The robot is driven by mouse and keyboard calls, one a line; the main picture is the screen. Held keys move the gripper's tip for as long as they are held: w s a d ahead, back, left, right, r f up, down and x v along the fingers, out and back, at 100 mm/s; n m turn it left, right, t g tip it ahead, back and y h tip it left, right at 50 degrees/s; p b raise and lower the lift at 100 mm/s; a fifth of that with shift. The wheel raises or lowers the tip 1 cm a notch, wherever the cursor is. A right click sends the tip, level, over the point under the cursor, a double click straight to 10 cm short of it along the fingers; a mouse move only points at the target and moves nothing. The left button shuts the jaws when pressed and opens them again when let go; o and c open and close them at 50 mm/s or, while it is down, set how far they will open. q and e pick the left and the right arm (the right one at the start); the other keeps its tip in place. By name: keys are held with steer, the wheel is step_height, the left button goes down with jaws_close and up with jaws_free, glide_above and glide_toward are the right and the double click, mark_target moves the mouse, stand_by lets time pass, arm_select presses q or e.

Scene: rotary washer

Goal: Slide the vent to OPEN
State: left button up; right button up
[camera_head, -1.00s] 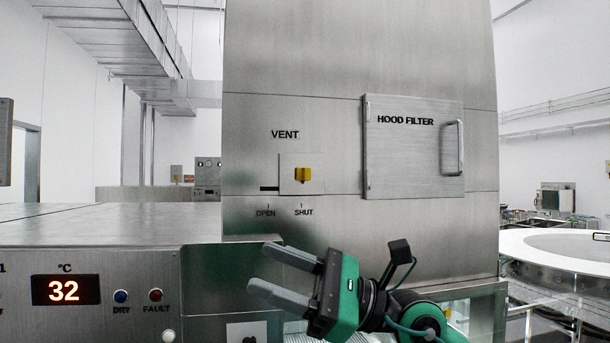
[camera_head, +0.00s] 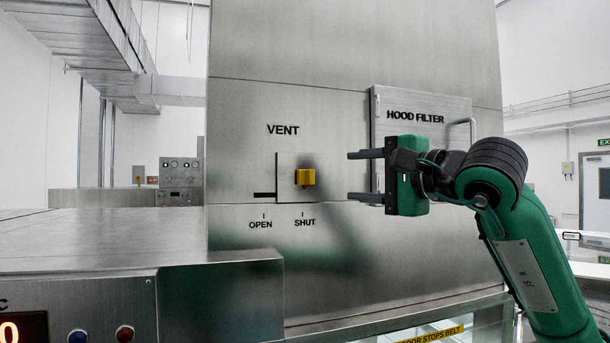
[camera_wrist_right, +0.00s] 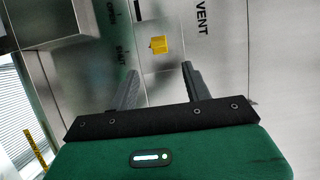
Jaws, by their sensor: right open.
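The vent slider is a yellow knob (camera_head: 305,178) on a square metal plate (camera_head: 290,196) under the word VENT. It sits above the SHUT mark, with a dark slot (camera_head: 264,195) showing to its left above OPEN. My right gripper (camera_head: 354,176) is to the right of the knob, fingers pointing left, open and empty, clearly apart from it. In the right wrist view the knob (camera_wrist_right: 158,45) appears ahead, between and beyond the two spread fingers (camera_wrist_right: 160,80). My left gripper is not in view.
The hood filter panel (camera_head: 420,110) with its handle is behind my right arm. A metal counter (camera_head: 100,237) lies in front at left, with a display and buttons (camera_head: 125,333) below. The hood face around the knob is clear.

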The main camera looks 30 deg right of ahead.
mark_target(312, 177)
steer(key=w+p, duration=0.1)
steer(key=w, duration=0.2)
steer(key=w+a+p, duration=0.1)
steer(key=w, duration=0.3)
steer(key=w+a+p, duration=0.1)
steer(key=w+p, duration=0.1)
steer(key=w, duration=0.2)
steer(key=shift+w, duration=0.4)
steer(key=shift+w+f, duration=0.15)
steer(key=shift+w, duration=0.2)
steer(key=shift+s, duration=0.1)
steer(key=c, duration=1)
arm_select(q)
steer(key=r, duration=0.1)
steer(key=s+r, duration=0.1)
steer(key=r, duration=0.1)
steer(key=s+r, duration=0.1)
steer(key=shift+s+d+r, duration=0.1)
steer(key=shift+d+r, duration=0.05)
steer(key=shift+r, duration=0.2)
arm_select(e)
jaws_close()
